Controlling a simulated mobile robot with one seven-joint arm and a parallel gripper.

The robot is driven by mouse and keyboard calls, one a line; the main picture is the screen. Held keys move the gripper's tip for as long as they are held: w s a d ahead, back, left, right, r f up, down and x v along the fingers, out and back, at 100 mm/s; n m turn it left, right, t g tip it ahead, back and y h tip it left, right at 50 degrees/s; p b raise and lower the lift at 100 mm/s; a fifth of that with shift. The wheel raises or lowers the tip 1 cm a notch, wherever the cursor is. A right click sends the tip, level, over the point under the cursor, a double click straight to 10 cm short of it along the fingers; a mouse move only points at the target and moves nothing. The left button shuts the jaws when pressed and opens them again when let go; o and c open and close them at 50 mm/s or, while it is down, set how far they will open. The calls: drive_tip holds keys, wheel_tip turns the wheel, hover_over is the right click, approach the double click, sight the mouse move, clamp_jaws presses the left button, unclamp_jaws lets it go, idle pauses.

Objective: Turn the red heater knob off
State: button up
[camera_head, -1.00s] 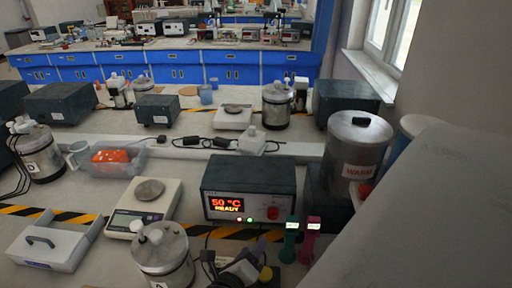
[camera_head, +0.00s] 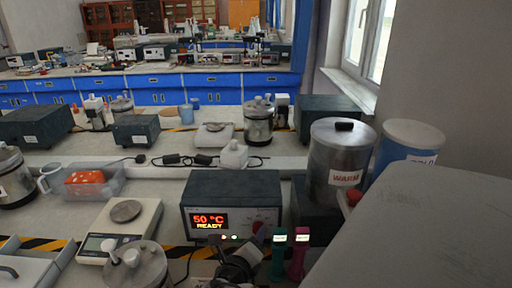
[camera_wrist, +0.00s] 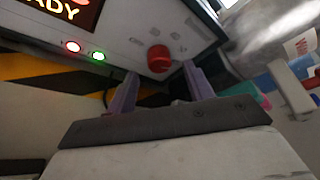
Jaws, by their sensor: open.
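The heater box (camera_head: 232,187) is dark on top with a pale front. Its display (camera_head: 210,221) reads 50 °C READY in lit characters. The red knob (camera_wrist: 159,58) sits on the front panel, with small printed marks around it. My gripper (camera_wrist: 161,76) is open and empty. Its two purple-grey fingers point at the panel, one on each side of the knob in the wrist view. I cannot tell whether they touch it.
A metal WARM vessel (camera_head: 340,160) and a blue container (camera_head: 408,150) stand right of the box. Green (camera_head: 278,257) and magenta (camera_head: 299,256) tubes stand close on the right. A balance (camera_head: 120,226) and a lidded pot (camera_head: 137,266) are at left.

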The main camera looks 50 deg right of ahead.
drive_tip(key=shift+x, duration=1.4)
drive_tip(key=shift+c, duration=0.4)
drive_tip(key=c, duration=0.9)
drive_tip(key=shift+w+f+n+g+h+b, duration=0.1)
drive_tip(key=shift+n+h+b, duration=0.15)
drive_tip(key=shift+n+h, duration=0.55)
drive_tip(key=shift+s+f+n+g+h+b, duration=0.1)
drive_tip(key=shift+n+h+b, duration=0.15)
drive_tip(key=shift+n, duration=0.95)
drive_tip(key=shift+w+f+n+g+h+b, duration=0.1)
drive_tip(key=shift+n+h+b, duration=0.1)
drive_tip(key=shift+n+h, duration=0.6)
drive_tip(key=shift+n, duration=0.4)
